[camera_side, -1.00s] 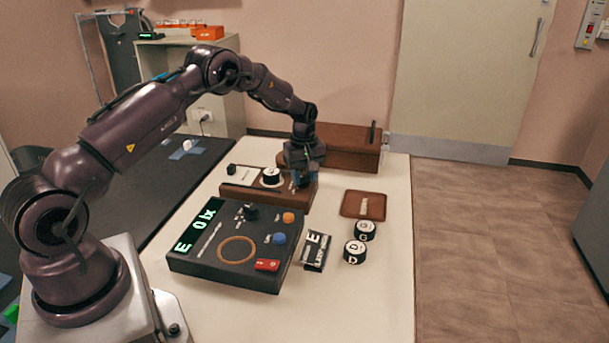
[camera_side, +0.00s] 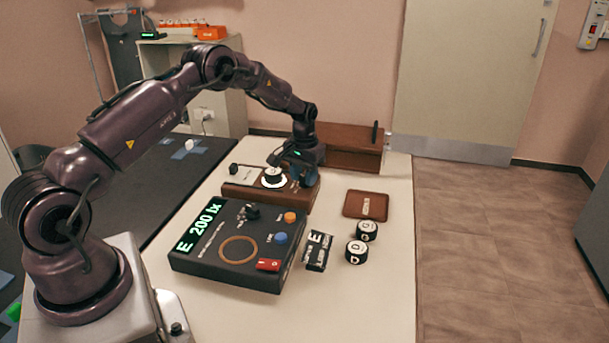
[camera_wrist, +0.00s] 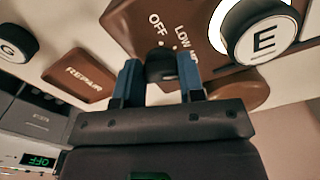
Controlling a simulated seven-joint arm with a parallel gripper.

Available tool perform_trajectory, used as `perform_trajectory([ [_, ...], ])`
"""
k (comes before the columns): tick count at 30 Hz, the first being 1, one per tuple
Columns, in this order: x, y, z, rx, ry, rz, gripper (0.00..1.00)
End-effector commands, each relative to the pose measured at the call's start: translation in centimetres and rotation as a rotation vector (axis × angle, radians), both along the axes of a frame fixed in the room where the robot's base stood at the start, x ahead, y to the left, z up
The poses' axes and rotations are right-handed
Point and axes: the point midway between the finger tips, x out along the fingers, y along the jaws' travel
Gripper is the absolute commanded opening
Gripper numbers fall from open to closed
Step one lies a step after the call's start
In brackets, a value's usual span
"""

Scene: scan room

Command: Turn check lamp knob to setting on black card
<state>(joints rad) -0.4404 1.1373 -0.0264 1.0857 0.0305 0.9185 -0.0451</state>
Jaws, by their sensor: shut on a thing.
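The check lamp is a brown wooden box (camera_side: 240,196) at the back of the table. A puck marked E (camera_wrist: 264,38) sits on its bright white disc (camera_side: 273,182). My gripper (camera_wrist: 161,80) points down at the box's right end, its two blue fingers on either side of the dark knob (camera_wrist: 161,63) and shut on it. OFF and LOW are printed beside the knob; a further label is partly hidden by a finger, and I cannot tell the pointer's setting. The black card (camera_side: 318,251) shows a large E; its smaller print is too blurred to read for certain.
A dark meter box (camera_side: 225,268) in front has a green display (camera_side: 201,226) reading E 200 lx. Two more pucks (camera_side: 366,230) stand to the right, near a brown REPAIR tray (camera_side: 366,205). A large brown box (camera_side: 348,148) stands behind my gripper.

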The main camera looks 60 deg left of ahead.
Motion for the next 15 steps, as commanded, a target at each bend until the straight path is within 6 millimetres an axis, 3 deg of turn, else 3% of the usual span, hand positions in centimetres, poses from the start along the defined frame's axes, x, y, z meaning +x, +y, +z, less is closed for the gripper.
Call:
perform_trajectory([
  [15, -0.07, 0.23, 0.14, -0.003, 0.001, -0.468, 0.12],
])
